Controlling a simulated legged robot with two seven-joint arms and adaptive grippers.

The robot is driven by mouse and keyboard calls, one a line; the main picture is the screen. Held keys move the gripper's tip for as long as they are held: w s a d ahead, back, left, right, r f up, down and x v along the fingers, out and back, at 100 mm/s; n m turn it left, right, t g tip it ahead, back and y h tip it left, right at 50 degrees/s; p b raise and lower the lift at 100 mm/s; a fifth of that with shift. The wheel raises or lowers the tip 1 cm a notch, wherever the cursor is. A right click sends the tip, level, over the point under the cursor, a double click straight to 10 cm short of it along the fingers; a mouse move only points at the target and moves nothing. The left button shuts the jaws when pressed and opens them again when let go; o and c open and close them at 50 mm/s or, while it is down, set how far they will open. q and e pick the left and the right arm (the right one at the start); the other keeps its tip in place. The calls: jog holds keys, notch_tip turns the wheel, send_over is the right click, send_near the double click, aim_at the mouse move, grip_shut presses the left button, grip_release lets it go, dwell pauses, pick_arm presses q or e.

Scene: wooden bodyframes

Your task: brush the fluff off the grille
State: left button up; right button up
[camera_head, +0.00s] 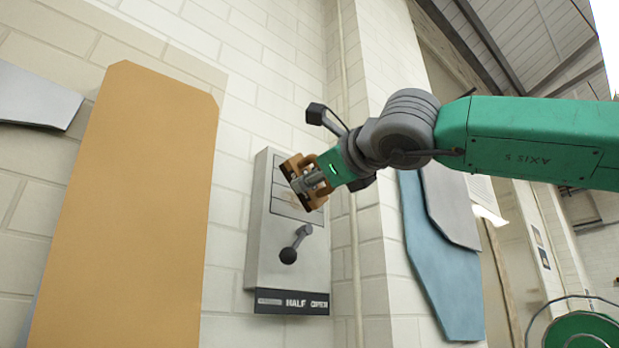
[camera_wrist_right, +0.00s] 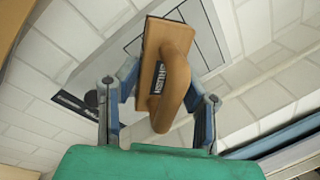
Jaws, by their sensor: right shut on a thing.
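A brush (camera_head: 294,166) with a wooden block and handle is held in my right gripper (camera_head: 309,181), up against or just in front of the upper part of a grey wall box. The wrist view shows the brush handle (camera_wrist_right: 176,72) between the two fingers, with lettering on its side. The box front has a lined, grille-like area (camera_head: 283,207), partly hidden behind the brush and gripper. A faint tan patch shows there, but I cannot tell whether it is fluff. I cannot tell whether the bristles touch the grille. My left gripper is out of view.
The grey box (camera_head: 262,245) has a lever with a black knob (camera_head: 288,256) below the grille and a dark label strip (camera_head: 292,302). A tall orange board (camera_head: 130,210) stands to the left. Blue and grey boards (camera_head: 440,265) lean at right. A pipe (camera_head: 354,260) runs beside the box.

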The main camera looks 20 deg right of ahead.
jog(key=shift+w+r+p, duration=0.3)
jog(key=shift+w+r, duration=0.05)
jog(key=shift+w, duration=0.25)
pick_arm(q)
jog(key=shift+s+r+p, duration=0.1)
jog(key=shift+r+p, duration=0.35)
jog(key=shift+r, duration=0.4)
pick_arm(e)
jog(key=w, duration=0.1)
jog(key=w+a, duration=0.1)
jog(key=w, duration=0.1)
jog(key=w+a, duration=0.1)
jog(key=shift+w+f, duration=0.1)
jog(key=shift+w, duration=0.2)
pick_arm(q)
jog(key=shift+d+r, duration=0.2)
pick_arm(e)
jog(key=shift+w, duration=0.35)
